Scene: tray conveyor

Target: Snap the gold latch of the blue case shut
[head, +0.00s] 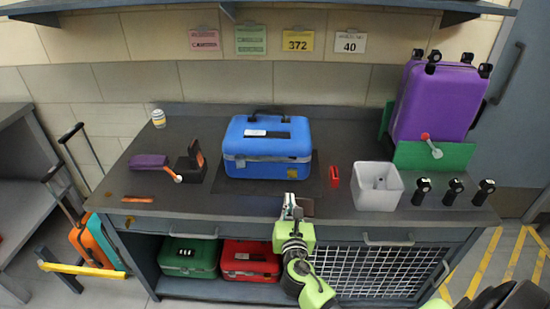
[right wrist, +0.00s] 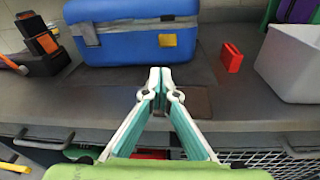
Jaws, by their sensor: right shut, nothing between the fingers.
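The blue case (head: 267,135) stands upright on the dark workbench, its lid down. Its gold latch (head: 292,172) is a small square plate at the right of the case front. In the right wrist view the gold latch (right wrist: 167,40) sits just below the pale seam of the blue case (right wrist: 125,47); I cannot tell whether it is snapped. My right gripper (head: 291,199) is shut and empty, in front of the case and apart from it. In the right wrist view its closed fingertips (right wrist: 160,71) point at the case, below the latch. My left gripper is not in view.
A red block (head: 334,176) and a white bin (head: 377,187) stand right of the case. A black holder (head: 191,167) and a purple pouch (head: 149,161) are to its left. A purple suitcase (head: 437,100) stands at the back right.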

